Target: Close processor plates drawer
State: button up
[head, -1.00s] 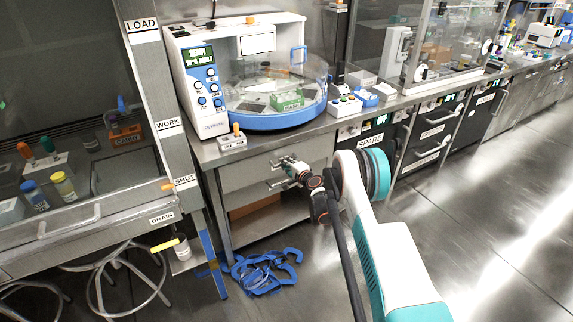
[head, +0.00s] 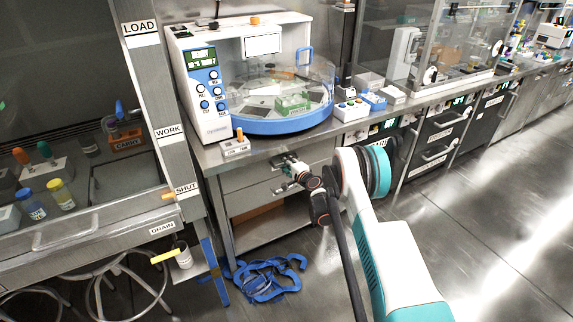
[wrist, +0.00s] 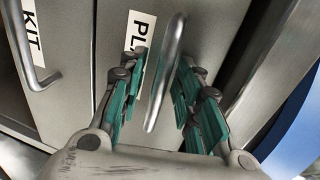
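The processor plates drawer (head: 250,197) is a grey metal front under the bench, below the white and blue processor (head: 250,80). In the wrist view its front (wrist: 205,25) carries a partly hidden label (wrist: 137,40) reading "PL". Its bar handle (wrist: 168,65) runs between the two teal fingers of my gripper (wrist: 163,72). The fingers are spread, with a visible gap on each side of the handle. In the head view my gripper (head: 285,168) is at the drawer fronts, and my arm hides their right part. I cannot tell how far the drawer stands out.
A drawer labelled "KIT" (wrist: 65,75) with its own handle (wrist: 30,60) lies beside it in the wrist view. A heap of blue pieces (head: 268,278) lies on the floor below. A fume hood (head: 110,225) stands at left. The floor at right is clear.

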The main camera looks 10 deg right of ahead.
jog(key=v, duration=1.2)
dwell(0.3)
jog(key=s+a+r+n+g, duration=0.25)
jog(key=r+n, duration=0.25)
jog(key=r, duration=1.2)
jog(key=s+a+r+n+g, duration=0.2)
jog(key=s+a+r+n, duration=0.1)
jog(key=s+r, duration=0.85)
jog(key=s+r+n+g+h, duration=0.2)
jog(key=s+r+n, duration=0.15)
jog(key=s, duration=1.25)
jog(key=s+d+f+n+h, duration=0.1)
jog(key=s, duration=0.8)
jog(key=s+d+n+g+h, duration=0.1)
jog(key=s+d+n, duration=0.1)
jog(key=s, duration=0.7)
jog(key=shift+s+d+f+h, duration=0.25)
jog(key=shift+d+f+h, duration=0.1)
jog(key=shift+h, duration=0.05)
